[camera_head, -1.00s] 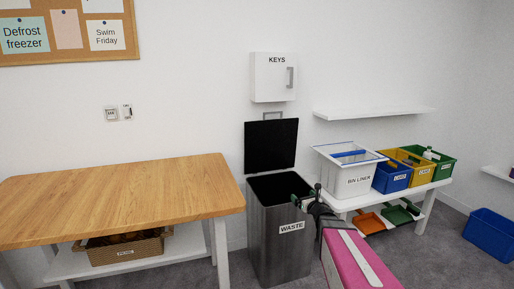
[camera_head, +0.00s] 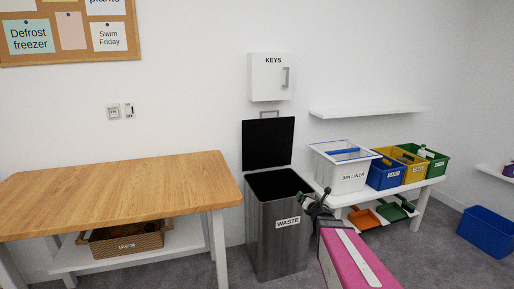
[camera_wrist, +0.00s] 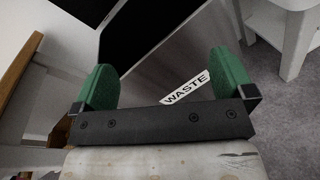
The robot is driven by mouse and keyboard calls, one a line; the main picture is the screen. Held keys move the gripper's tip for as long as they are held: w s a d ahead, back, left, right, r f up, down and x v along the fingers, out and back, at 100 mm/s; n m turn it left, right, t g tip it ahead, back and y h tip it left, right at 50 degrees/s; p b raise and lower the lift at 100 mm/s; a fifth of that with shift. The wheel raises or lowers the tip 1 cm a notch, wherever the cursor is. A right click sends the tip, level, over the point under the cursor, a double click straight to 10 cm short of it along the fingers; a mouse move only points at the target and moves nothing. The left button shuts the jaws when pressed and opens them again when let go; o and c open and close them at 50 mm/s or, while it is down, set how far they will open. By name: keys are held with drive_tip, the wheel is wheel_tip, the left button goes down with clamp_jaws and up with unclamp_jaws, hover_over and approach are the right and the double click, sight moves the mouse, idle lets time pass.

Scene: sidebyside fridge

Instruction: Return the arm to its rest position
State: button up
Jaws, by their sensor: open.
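My gripper (camera_head: 314,198) is at the front right edge of the grey waste bin (camera_head: 278,245) in the head view, at the end of my pink arm. In the wrist view my gripper (camera_wrist: 165,80) shows two green fingers spread wide apart with nothing between them. The bin's WASTE label (camera_wrist: 186,88) lies beyond the fingers. The bin's black lid (camera_head: 268,143) stands open against the wall. The bin's inside looks dark, and its contents cannot be made out.
A wooden table (camera_head: 110,190) stands at the left with a wicker basket (camera_head: 125,240) on its lower shelf. A blue bin (camera_head: 487,232) stands on the floor at far right.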

drive_tip(key=s+d+f+m+g+h, duration=0.1)
drive_tip(key=s+f+m+g+h, duration=0.25)
drive_tip(key=m, duration=0.55)
drive_tip(key=s+f+m+g+h, duration=0.1)
drive_tip(key=s+f+m+g, duration=0.1)
drive_tip(key=s+m+g, duration=0.35)
drive_tip(key=s+a+f+m+g+y, duration=0.1)
drive_tip(key=s+a+m+g, duration=0.2)
drive_tip(key=s+m, duration=0.5)
drive_tip(key=s+a+f+m+g+y, duration=0.1)
drive_tip(key=s+a+m+g, duration=0.3)
drive_tip(key=s+m, duration=0.5)
drive_tip(key=shift+s+y, duration=0.15)
drive_tip(key=shift+y, duration=0.2)
drive_tip(key=shift+f, duration=0.1)
